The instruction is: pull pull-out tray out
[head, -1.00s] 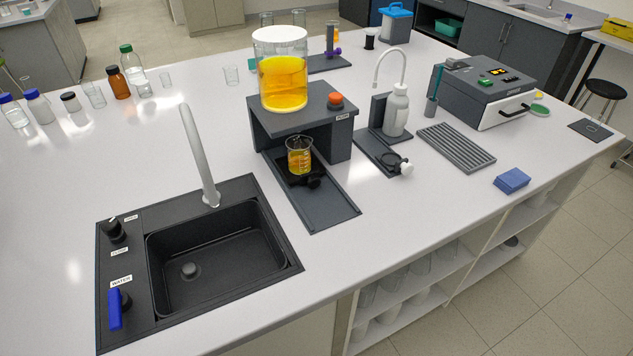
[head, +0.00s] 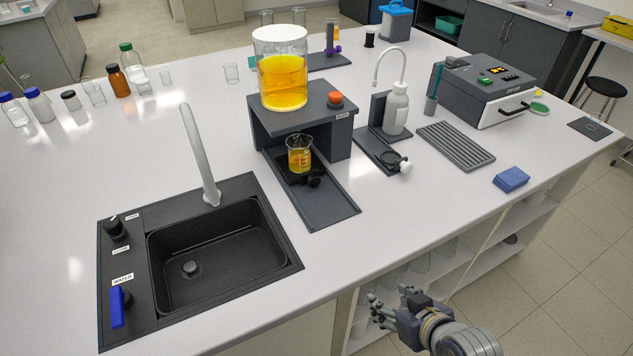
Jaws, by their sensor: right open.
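The pull-out tray (head: 292,178) is a small dark carriage with a black knob on its front. It sits at the mouth of the grey stand, on a long dark base plate (head: 325,207) that runs forward. A beaker of yellow liquid (head: 299,157) stands upright on the tray and hides part of it. My right gripper (head: 377,312) is open and empty at the bottom of the view, in front of the bench's front edge. It is well apart from the tray and knob. My left gripper is not in view.
The grey stand (head: 272,123) carries a large cylinder of yellow liquid (head: 283,83) and an orange knob. A black sink (head: 220,262) lies left of the base plate. A wash bottle (head: 396,110) and a ribbed grey rack (head: 456,146) stand right. The bench top before the base plate is clear.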

